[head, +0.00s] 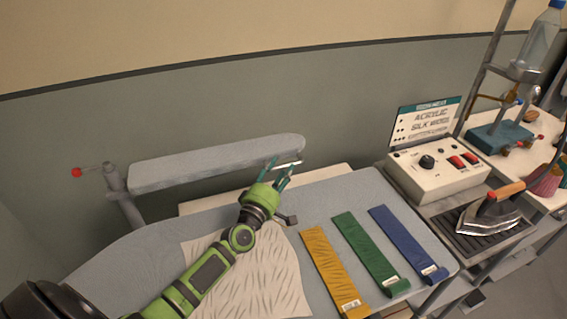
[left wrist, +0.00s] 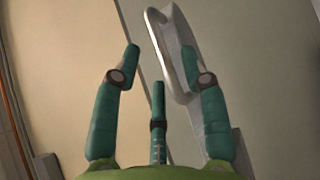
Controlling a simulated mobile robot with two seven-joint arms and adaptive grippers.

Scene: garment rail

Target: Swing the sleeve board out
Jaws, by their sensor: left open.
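The grey padded sleeve board (head: 215,165) lies lengthwise along the wall behind the main ironing board (head: 125,262). A small pale edge (head: 290,163) shows under the board there. In the left wrist view the open fingers (left wrist: 160,65) spread around a long pale shape, which looks like the sleeve board (left wrist: 172,55); I cannot tell whether they touch it. My right gripper is out of view.
A patterned cloth (head: 262,285) lies under my left arm. Yellow (head: 333,270), green (head: 370,252) and blue (head: 407,243) strips lie on the board. A control box (head: 436,170) and an iron (head: 489,213) stand at right. The wall is close behind.

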